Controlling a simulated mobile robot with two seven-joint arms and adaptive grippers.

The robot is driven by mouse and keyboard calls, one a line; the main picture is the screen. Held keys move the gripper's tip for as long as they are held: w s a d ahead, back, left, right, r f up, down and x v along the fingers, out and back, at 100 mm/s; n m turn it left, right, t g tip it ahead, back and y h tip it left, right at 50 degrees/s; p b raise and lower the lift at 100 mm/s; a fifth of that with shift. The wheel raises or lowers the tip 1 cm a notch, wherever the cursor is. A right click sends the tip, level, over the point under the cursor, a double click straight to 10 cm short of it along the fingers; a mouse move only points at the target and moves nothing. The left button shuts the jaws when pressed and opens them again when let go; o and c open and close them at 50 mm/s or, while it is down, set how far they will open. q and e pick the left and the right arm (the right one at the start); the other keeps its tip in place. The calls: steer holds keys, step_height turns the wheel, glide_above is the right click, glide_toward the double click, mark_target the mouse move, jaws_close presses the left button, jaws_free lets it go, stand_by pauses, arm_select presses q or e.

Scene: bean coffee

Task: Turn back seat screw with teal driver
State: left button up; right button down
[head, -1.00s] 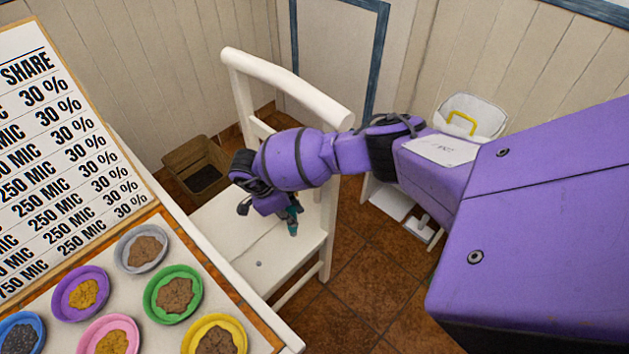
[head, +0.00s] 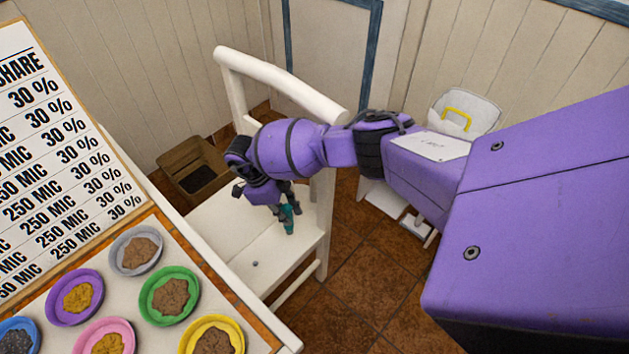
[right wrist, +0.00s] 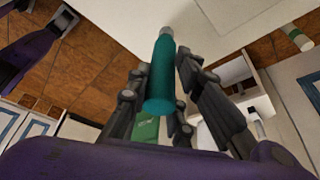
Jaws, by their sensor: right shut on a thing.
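The teal driver (head: 288,220) is held upright or nearly so over the back right part of the white chair's seat (head: 225,232). My right gripper (head: 281,208) is shut on it. In the right wrist view the driver (right wrist: 162,78) sits between the two dark fingers (right wrist: 161,72), its grey end pointing at the pale seat. I cannot tell whether its tip touches a screw or the seat; no screw shows at the tip. A small dark screw (head: 255,264) shows on the seat nearer the front.
The chair's backrest (head: 285,82) stands close behind my right arm. A table with several coloured bowls (head: 72,318) and a price board (head: 60,165) is at the left. A wooden crate (head: 193,180) and a white bin with a yellow handle (head: 463,107) stand beyond.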

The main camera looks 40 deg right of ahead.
arm_select(q)
steer(key=shift+w+r+p, duration=0.2)
steer(key=shift+r+p, duration=0.1)
steer(key=shift+r, duration=0.1)
arm_select(e)
steer(key=shift+w+r, duration=0.1)
steer(key=shift+r, duration=0.55)
